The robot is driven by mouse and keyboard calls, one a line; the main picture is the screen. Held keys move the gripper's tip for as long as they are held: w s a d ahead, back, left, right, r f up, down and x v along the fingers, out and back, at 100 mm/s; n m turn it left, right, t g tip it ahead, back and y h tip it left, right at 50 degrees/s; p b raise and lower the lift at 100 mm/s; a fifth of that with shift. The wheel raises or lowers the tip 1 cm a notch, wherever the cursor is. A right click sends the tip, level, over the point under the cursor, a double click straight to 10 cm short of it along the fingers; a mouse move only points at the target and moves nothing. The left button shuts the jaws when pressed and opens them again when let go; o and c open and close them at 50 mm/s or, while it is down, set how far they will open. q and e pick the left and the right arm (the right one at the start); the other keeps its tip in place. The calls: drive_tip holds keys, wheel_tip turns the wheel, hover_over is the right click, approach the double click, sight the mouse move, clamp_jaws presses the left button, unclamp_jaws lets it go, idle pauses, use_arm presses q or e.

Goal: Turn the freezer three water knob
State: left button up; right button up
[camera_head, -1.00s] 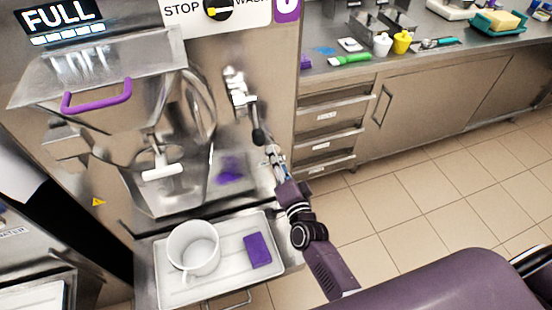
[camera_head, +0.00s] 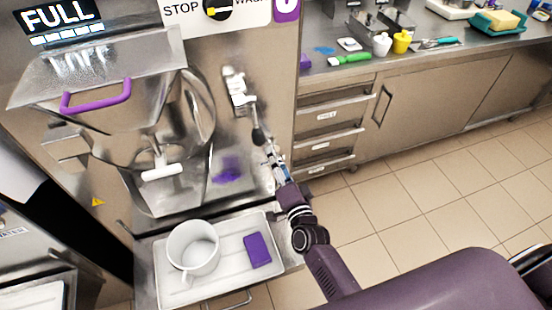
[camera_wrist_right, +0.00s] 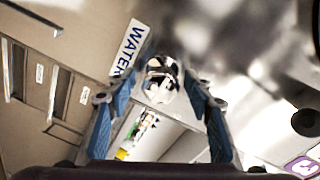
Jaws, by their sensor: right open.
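The freezer three water knob appears as a shiny round metal piece (camera_wrist_right: 160,82) beside a "WATER" label (camera_wrist_right: 129,48) in the right wrist view. In the head view, chrome fittings (camera_head: 238,92) sit on the machine's front, but the knob itself is hard to separate from them. My right gripper (camera_head: 268,150) reaches up to these fittings from below. Its two blue fingers (camera_wrist_right: 162,98) are spread in the wrist view, with the knob showing between them. I cannot tell whether they touch it. My left gripper is not in view.
A dark rounded part (camera_head: 258,137) hangs close to my right gripper. Below the machine's bowl, a white tray (camera_head: 165,286) holds a white jug (camera_head: 194,248) and a purple block (camera_head: 257,250). Drawers (camera_head: 330,117) and a counter (camera_head: 430,60) stand to the right, with open floor before them.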

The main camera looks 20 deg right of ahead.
drive_tip(key=s, duration=1.1)
drive_tip(key=shift+r, duration=0.3)
drive_tip(key=shift+d, duration=0.1)
